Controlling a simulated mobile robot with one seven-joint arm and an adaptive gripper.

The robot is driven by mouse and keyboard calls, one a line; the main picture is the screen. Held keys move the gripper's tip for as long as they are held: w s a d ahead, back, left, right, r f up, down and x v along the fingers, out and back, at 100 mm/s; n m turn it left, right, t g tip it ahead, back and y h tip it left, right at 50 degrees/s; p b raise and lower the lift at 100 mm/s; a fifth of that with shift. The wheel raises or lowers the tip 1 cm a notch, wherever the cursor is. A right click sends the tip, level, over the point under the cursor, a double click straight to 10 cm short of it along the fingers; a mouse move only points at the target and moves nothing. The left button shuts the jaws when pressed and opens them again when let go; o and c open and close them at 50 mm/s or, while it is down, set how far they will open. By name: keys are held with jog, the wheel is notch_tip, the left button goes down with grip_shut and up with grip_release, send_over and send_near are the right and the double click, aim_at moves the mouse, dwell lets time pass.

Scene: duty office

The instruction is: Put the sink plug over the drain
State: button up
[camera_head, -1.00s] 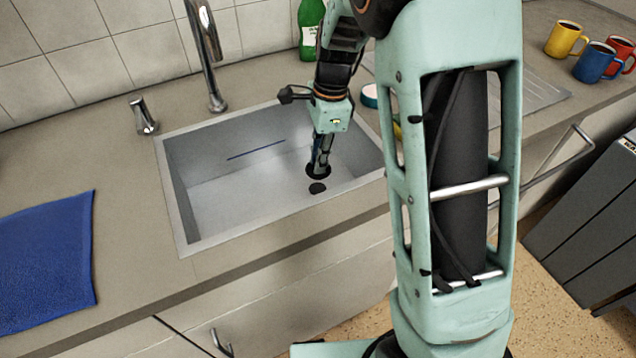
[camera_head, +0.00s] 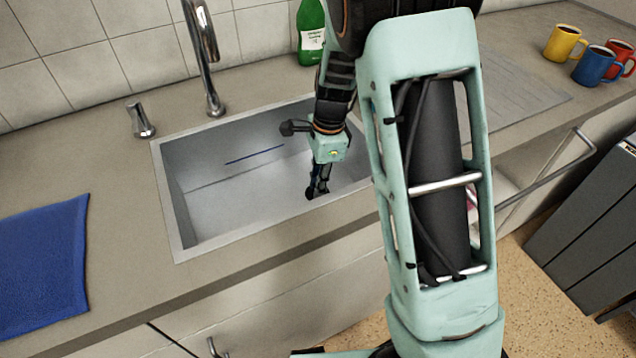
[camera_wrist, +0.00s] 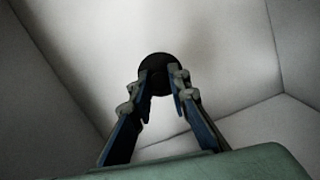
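The sink (camera_head: 185,228) is a grey rectangular basin set in the counter. My gripper (camera_head: 317,192) reaches down into its right part, with its fingertips close to the basin floor. The sink plug (camera_wrist: 158,66) is a dark round disc at my fingertips in the wrist view. The fingers (camera_wrist: 163,85) stand close on either side of it and appear shut on it; its grip part is hidden between them. The drain cannot be made out now. The plug and fingers cover that spot, and I cannot tell whether the plug touches the floor.
A tap (camera_head: 203,60) and its lever (camera_head: 140,120) stand behind the sink. A green bottle (camera_head: 311,35) stands at the back. A blue cloth (camera_head: 42,265) lies left. Yellow (camera_head: 565,43), blue (camera_head: 594,65) and red (camera_head: 621,54) mugs stand far right.

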jog(key=shift+o, duration=1.3)
notch_tip(320, 180, up, 12)
jog(key=d+p, duration=0.1)
jog(key=p, duration=0.1)
jog(key=shift+d, duration=0.2)
jog(key=shift+w+r, duration=0.1)
